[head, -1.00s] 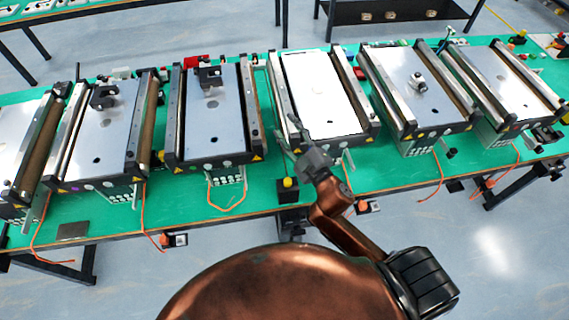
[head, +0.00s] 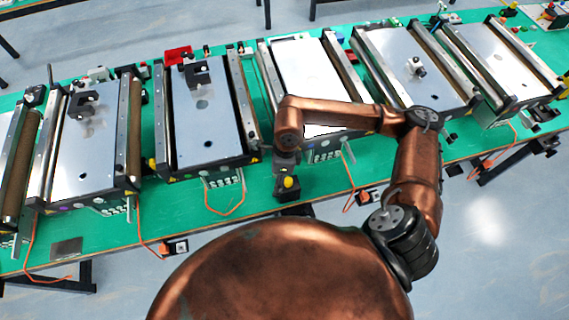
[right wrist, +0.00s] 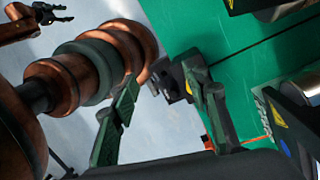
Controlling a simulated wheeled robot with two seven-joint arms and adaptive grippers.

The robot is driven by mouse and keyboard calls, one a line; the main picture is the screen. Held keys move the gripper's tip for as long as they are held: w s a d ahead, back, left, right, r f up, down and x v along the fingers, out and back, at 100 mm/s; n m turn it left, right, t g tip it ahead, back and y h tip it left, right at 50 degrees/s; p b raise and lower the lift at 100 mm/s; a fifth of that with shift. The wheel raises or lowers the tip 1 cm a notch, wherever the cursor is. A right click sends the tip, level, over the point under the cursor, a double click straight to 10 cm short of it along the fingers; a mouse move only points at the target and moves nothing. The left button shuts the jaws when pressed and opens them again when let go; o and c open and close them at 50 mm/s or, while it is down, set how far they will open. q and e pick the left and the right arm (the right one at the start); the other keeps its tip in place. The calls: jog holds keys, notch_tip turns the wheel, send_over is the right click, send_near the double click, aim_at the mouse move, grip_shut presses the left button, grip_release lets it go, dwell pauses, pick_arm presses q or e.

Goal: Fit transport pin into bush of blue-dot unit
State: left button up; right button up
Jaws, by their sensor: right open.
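My right gripper points down at the front edge of the bench, beside the middle conveyor unit (head: 312,68); in the head view my own wrist hides its fingers. In the right wrist view the right gripper (right wrist: 165,100) is open, with nothing between its fingers. That view shows a blue dot (right wrist: 284,147) on the front face of a conveyor unit, seemingly the middle one. In the head view my arm covers part of that unit's front. I cannot make out the transport pin or the bush. My left gripper (right wrist: 55,13) shows small at the top left of the right wrist view.
A black box with a yellow button (head: 289,183) stands just below my right wrist. Black brackets stand on the plates of the two units to the left (head: 198,75) (head: 84,103). A grey fitting (head: 415,67) stands on the unit to the right. Orange cables hang at the front.

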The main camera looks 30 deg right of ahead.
jog(key=h, duration=0.2)
send_over(287, 180)
jog(key=shift+s+a, duration=0.1)
jog(key=shift+a, duration=0.1)
jog(key=shift+d+f, duration=0.1)
jog(key=shift+d, duration=0.15)
notch_tip(287, 180, down, 7)
jog(key=shift+f+p, duration=0.2)
jog(key=shift+p, duration=0.25)
grip_shut()
jog(key=shift+r+p, duration=1.2)
jog(key=shift+r, duration=1.35)
notch_tip(287, 180, up, 8)
jog(key=p, duration=0.3)
jog(key=shift+f, duration=0.2)
